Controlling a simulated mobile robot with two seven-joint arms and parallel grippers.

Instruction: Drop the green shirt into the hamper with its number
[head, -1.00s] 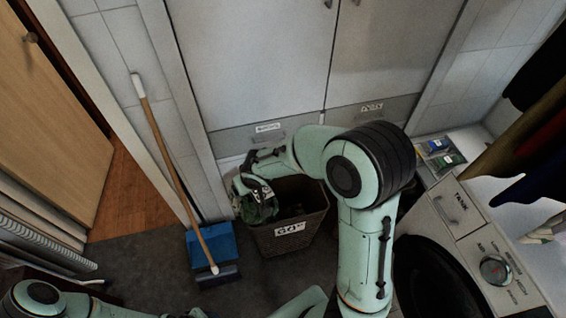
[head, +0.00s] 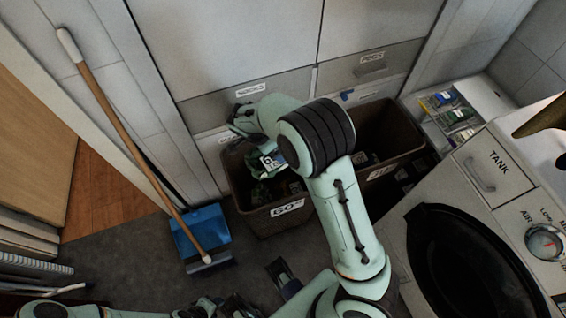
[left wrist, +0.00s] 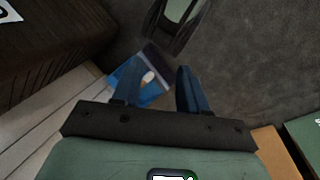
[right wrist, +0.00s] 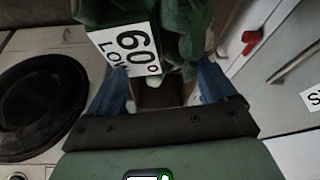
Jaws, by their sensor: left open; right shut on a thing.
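The green shirt (head: 262,190) hangs from my right gripper (head: 268,160) over the mouth of the left brown hamper (head: 240,205), labelled 60°. I cannot tell whether its lower part is below the rim. In the right wrist view, the right fingers (right wrist: 160,85) are shut on the shirt (right wrist: 185,35), whose white tag (right wrist: 130,50) reads "60° LOW". My right forearm covers part of the hamper. My left gripper (left wrist: 157,82) is open and empty, low over the dark floor in front of the hampers.
A second brown hamper (head: 405,120) stands to the right, its label (head: 382,170) partly hidden. A broom (head: 125,130) and blue dustpan (head: 205,228) stand at the left. Cupboard doors (head: 230,45) close off the back.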

